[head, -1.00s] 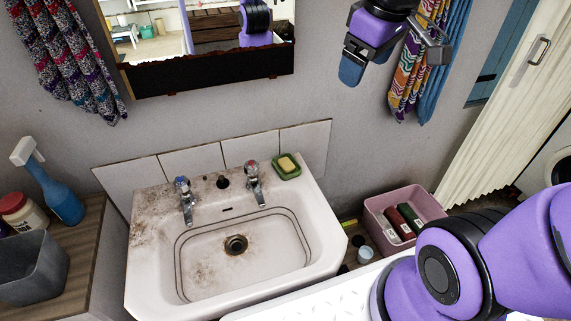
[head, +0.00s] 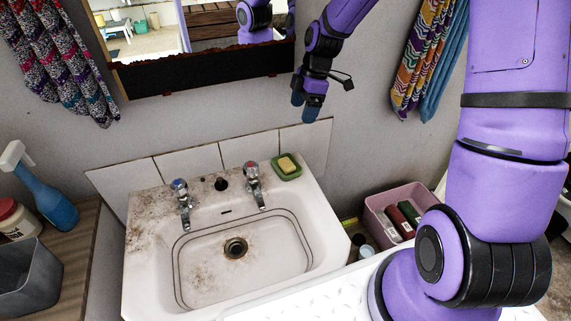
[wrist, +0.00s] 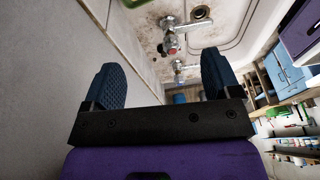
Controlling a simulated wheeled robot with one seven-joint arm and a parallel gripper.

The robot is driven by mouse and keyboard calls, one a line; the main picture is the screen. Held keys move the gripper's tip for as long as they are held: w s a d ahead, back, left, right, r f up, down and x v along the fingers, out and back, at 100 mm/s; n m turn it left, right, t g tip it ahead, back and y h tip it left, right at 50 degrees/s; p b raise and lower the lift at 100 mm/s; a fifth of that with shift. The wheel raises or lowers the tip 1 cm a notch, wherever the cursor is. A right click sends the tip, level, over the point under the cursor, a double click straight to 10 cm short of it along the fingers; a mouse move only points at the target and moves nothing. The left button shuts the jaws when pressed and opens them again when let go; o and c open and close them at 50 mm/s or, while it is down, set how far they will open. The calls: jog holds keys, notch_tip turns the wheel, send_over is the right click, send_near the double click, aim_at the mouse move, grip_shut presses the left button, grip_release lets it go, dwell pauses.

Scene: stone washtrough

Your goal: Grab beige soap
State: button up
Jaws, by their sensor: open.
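The beige soap (head: 287,164) lies in a green soap dish (head: 288,175) on the back right corner of the white sink. My gripper (head: 305,113) hangs above and a little right of the soap in the head view, apart from it. In the wrist view my gripper (wrist: 165,85) shows its two blue fingertips spread apart with nothing between them.
The stained sink (head: 170,255) has two taps, the nearer one to the soap being the red-topped tap (head: 252,175). A tiled splashback (head: 305,143) stands behind the dish. A mirror (head: 200,70) hangs above. A pink basket (head: 375,203) sits right of the sink.

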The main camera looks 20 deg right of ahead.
jog(key=w+f+n+y, duration=0.2)
jog(key=w+f+n, duration=0.15)
jog(key=f, duration=0.35)
send_near(287, 162)
jog(key=a+f, duration=0.1)
jog(key=f, duration=0.1)
jog(key=shift+m+g, duration=0.3)
jog(key=shift+m, duration=0.15)
jog(key=x, duration=0.6)
jog(key=shift+w+a, duration=0.1)
jog(key=shift+a+f, duration=0.2)
jog(key=shift+f, duration=0.4)
jog(key=shift+r+h, duration=0.15)
jog(key=shift+h, duration=0.15)
jog(key=c, duration=0.9)
jog(key=shift+r, duration=0.15)
